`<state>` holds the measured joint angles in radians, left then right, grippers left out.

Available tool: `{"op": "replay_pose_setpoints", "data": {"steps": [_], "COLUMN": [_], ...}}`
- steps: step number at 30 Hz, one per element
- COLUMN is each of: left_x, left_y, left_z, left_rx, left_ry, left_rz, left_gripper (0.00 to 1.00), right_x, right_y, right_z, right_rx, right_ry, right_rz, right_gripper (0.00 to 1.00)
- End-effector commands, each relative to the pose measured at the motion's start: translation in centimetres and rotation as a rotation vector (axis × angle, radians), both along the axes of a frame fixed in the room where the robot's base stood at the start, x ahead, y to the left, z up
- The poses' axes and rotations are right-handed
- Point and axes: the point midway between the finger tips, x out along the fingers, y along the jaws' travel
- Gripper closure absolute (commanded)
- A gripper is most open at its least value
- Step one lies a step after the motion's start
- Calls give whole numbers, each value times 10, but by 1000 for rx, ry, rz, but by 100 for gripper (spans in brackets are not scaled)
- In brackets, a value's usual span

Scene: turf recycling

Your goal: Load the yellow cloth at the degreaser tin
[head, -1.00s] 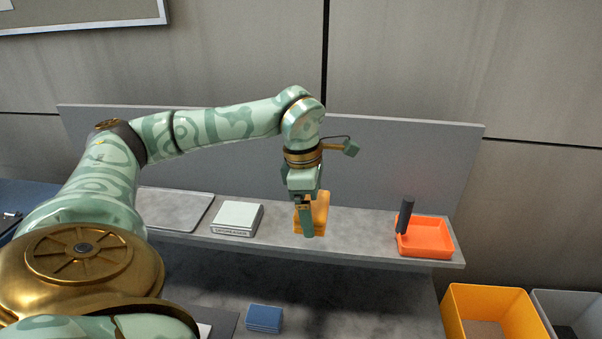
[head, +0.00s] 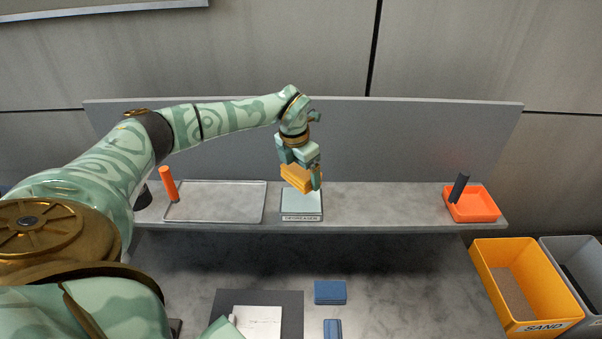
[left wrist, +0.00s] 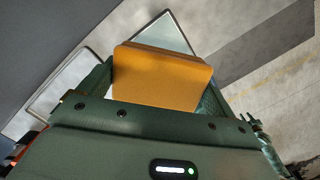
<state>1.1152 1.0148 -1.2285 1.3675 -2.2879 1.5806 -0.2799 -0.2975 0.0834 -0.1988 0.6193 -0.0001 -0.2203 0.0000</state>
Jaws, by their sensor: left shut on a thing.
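The yellow cloth (head: 296,178), a thick folded orange-yellow pad, is in my left gripper (head: 301,174). The gripper is shut on it, and it hangs slightly tilted over the degreaser tin (head: 302,205). The tin is a flat, pale square with a label on its front edge, standing on the shelf. In the left wrist view the cloth (left wrist: 160,78) sits between the fingers and covers part of the tin (left wrist: 166,34). Whether the cloth touches the tin is hard to tell. My right gripper is not in view.
A grey tray (head: 214,202) and an orange-handled tool (head: 168,184) are left of the tin on the shelf (head: 390,207). An orange tray (head: 473,206) with a dark handle is at the right. Blue pads (head: 330,292) lie below; a yellow sand bin (head: 520,285) stands right.

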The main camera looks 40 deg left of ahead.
Motion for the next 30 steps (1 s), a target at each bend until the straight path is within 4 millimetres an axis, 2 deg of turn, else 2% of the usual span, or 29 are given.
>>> {"op": "replay_pose_setpoints", "data": {"steps": [8, 21, 30], "left_x": [2, 2, 2], "left_y": [1, 0, 0], "left_z": [-11, -57, -59], "left_rx": [-1, 0, 0], "left_ry": [0, 0, -1], "left_rz": [58, 55, 55], "left_gripper": [28, 28, 28], "right_x": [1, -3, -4], "right_y": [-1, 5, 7], "right_z": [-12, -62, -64], "right_rx": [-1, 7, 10], "right_ry": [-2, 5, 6], "right_rz": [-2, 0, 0], "right_gripper": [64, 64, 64]}}
